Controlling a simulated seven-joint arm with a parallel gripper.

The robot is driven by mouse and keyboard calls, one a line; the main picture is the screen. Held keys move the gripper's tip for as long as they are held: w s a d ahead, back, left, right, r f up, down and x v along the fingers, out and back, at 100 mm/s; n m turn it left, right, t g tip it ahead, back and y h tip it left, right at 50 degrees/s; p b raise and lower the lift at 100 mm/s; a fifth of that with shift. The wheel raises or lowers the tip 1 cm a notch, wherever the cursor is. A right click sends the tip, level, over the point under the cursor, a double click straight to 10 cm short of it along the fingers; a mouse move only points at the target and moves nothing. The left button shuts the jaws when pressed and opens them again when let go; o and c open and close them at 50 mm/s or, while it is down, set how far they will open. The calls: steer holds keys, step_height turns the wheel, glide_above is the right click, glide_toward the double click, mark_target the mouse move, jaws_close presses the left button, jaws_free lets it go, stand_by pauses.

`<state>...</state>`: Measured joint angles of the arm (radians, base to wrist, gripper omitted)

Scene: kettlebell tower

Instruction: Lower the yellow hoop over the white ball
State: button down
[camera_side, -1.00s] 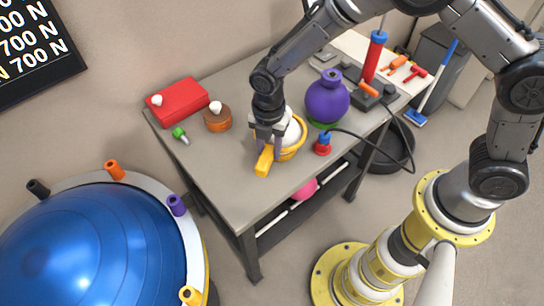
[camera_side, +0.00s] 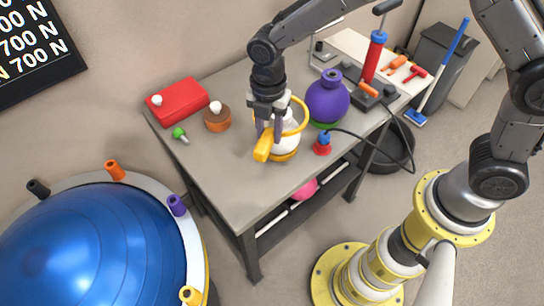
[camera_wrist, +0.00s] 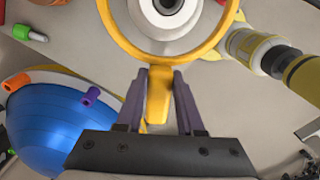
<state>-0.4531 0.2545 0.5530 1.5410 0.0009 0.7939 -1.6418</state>
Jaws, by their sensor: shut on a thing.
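My gripper (camera_side: 266,135) is shut on the handle of the yellow hoop (camera_side: 305,122). The handle also shows between the fingers in the wrist view (camera_wrist: 158,95). The white ball (camera_side: 286,143) sits on a yellow base (camera_side: 285,156) on the table, partly hidden by the hoop and my gripper. In the side view the hoop is at the height of the ball's upper part or above it, apart from the base. Whether the ring is around or above the ball is unclear.
A purple round vase (camera_side: 327,100) stands close to the right of the ball. A brown round block (camera_side: 217,120) and red box (camera_side: 178,100) lie left. The table's front (camera_side: 235,190) is clear.

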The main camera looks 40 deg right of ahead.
steer(key=shift+r, duration=2.85)
steer(key=w+d+m, duration=0.1)
steer(key=d, duration=0.2)
steer(key=w+d+m, duration=0.2)
steer(key=d, duration=0.1)
steer(key=w+d+r+m, duration=0.1)
steer(key=d, duration=0.1)
steer(key=shift+w+d, duration=0.25)
steer(key=shift+d, duration=0.15)
steer(key=w+d+r+m, duration=0.1)
steer(key=d+m, duration=0.4)
steer(key=m, duration=0.6)
steer(key=w+d+r+m, duration=0.1)
steer(key=d+m, duration=0.4)
steer(key=m, duration=0.7)
steer(key=shift+w+r, duration=0.25)
steer(key=shift+r, duration=0.3)
